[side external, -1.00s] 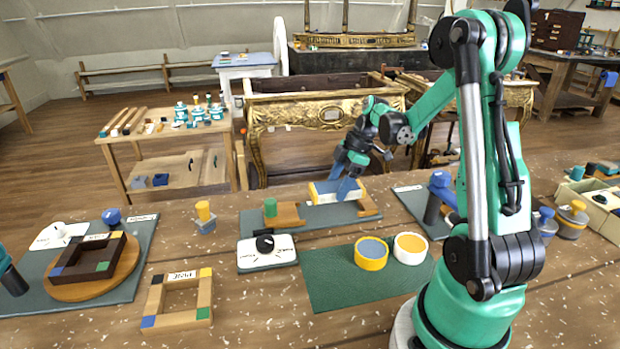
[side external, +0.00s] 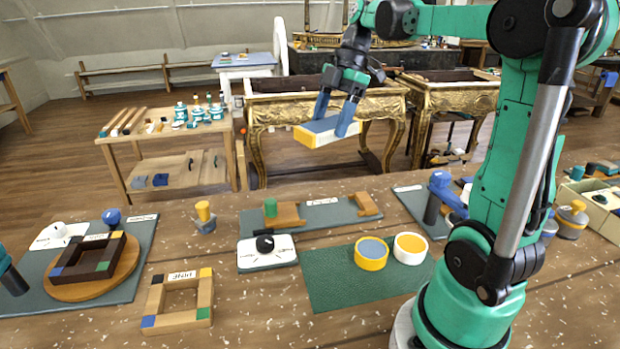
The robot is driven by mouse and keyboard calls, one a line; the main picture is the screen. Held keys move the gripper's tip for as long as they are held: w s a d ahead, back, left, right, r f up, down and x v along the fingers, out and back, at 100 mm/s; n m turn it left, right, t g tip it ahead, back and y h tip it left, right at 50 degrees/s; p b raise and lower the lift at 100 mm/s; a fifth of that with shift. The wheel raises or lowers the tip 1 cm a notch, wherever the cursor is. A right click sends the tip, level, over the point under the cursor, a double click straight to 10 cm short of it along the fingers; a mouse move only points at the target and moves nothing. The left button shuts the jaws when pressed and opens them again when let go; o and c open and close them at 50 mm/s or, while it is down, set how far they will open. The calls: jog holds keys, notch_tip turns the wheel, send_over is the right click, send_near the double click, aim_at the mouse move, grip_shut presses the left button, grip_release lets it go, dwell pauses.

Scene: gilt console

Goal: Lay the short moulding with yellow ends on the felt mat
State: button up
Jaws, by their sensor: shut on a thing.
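My gripper (side external: 333,118) is shut on the short moulding (side external: 326,140), its blue fingers on either side of it. The moulding has a yellow end at its left, a pale side and a blue-grey top. It hangs level in the air, well above the bench, in front of the gilt console. Its right end is partly hidden by a finger. A dark green mat (side external: 335,295) that looks like felt lies flat on the bench below, near the middle front. Its front part is bare.
Behind is a grey plate (side external: 335,217) with wooden blocks. A pine frame (side external: 178,318) lies front left.

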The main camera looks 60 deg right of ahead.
jog(key=s+a+n+g, duration=0.5)
jog(key=a+n, duration=0.6)
jog(key=n, duration=0.1)
jog(key=n+h, duration=0.1)
send_near(324, 281)
jog(key=x, duration=0.6)
jog(key=shift+s+a+f, duration=0.1)
jog(key=shift+s+f, duration=0.05)
jog(key=o, duration=1.3)
jog(key=shift+f, duration=0.1)
